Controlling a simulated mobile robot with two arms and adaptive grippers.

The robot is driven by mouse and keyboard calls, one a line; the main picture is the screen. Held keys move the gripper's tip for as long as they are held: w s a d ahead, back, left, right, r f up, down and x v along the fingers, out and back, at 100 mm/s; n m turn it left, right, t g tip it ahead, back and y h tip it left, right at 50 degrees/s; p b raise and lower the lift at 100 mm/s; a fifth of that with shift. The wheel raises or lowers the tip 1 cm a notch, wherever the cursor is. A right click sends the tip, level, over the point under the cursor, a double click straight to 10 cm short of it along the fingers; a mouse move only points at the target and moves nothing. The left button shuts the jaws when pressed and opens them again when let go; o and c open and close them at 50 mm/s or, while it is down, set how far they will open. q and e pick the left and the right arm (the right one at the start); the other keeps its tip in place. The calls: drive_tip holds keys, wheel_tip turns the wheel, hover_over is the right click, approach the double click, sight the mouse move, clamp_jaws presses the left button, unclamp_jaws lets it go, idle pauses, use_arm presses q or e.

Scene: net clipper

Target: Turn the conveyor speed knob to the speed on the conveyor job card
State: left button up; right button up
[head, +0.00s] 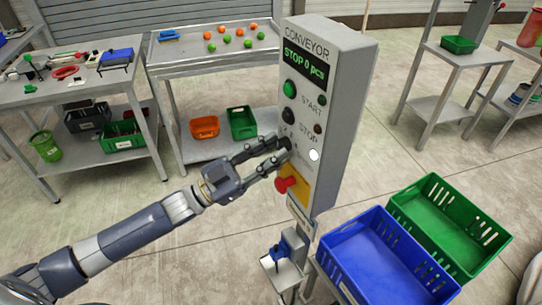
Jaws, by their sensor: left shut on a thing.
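The grey conveyor control box (327,110) stands upright right of centre, its display (304,65) reading "STOP 0 pcs". My left gripper (283,149) comes in from the left and is shut on the dark speed knob (287,143), below the black STOP button (289,117). The fingers cover much of the knob and its scale, so its setting cannot be read. A white card (301,213) hangs at the foot of the box; I cannot tell whether it is the job card, and its text is too small to read. My right gripper is not in view.
A red emergency button (287,184) on a yellow plate sits just below my left fingers. A green START button (289,89) is above. Blue (385,262) and green (450,225) crates stand at the lower right. A table with balls (160,60) stands behind.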

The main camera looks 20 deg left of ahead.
use_arm(q)
drive_tip(key=m+g, duration=0.1)
drive_tip(key=m, duration=0.1)
drive_tip(key=m+g+b, duration=0.1)
drive_tip(key=m, duration=0.1)
drive_tip(key=shift+w+a+h+b, duration=0.1)
drive_tip(key=shift+h+b, duration=0.2)
drive_tip(key=shift+h, duration=0.1)
drive_tip(key=shift+r+m+g+b, duration=0.15)
drive_tip(key=shift+m+g+b, duration=0.35)
drive_tip(key=shift+m, duration=1.1)
drive_tip(key=o, duration=1)
drive_tip(key=shift+o, duration=0.2)
drive_tip(key=shift+a, duration=0.15)
drive_tip(key=v, duration=1.1)
drive_tip(key=shift+a+f, duration=0.2)
drive_tip(key=shift+a, duration=0.2)
